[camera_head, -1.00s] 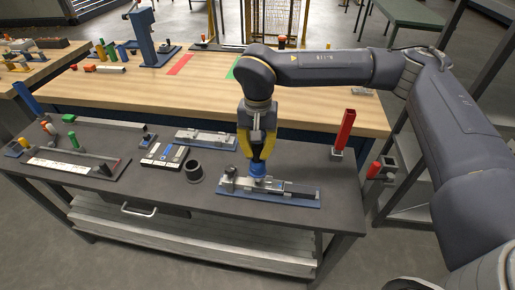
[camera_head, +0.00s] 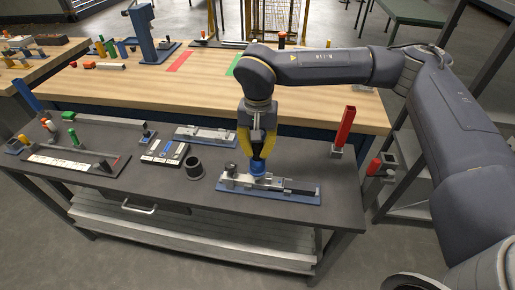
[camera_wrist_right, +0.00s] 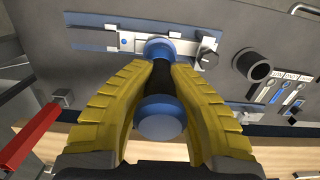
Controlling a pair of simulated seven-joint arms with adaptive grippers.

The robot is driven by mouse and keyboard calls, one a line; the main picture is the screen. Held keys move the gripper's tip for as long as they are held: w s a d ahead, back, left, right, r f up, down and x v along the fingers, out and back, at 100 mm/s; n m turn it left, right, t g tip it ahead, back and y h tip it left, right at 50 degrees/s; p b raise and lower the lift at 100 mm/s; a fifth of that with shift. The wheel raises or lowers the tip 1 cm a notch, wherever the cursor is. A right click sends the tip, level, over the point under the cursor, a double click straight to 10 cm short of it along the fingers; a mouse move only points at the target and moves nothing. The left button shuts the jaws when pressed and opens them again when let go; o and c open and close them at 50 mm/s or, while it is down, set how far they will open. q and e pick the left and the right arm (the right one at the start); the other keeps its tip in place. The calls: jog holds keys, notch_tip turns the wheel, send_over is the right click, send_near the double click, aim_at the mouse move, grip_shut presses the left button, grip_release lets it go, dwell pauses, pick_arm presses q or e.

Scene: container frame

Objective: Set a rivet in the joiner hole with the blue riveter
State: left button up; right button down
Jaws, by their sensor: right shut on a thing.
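My right gripper (camera_head: 257,150) points down with its yellow fingers shut on the blue riveter (camera_head: 257,168). In the right wrist view the riveter (camera_wrist_right: 160,122) stands between the two fingers, with a dark middle and a blue round nose. The nose (camera_wrist_right: 158,48) is over or on the metal joiner (camera_wrist_right: 185,45), which lies on a blue base plate (camera_head: 290,196) at the front of the dark table. I cannot tell whether the nose touches it. The joiner hole is hidden under the riveter. My left gripper is not in view.
A dark cup (camera_head: 193,167) and a tray of small parts (camera_head: 164,152) stand left of the joiner. A second fixture (camera_head: 205,136) lies behind. A red upright post (camera_head: 344,130) stands to the right. The dark table (camera_head: 150,195) has free room at front left.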

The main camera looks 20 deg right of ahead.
jog(key=shift+r, duration=3.65)
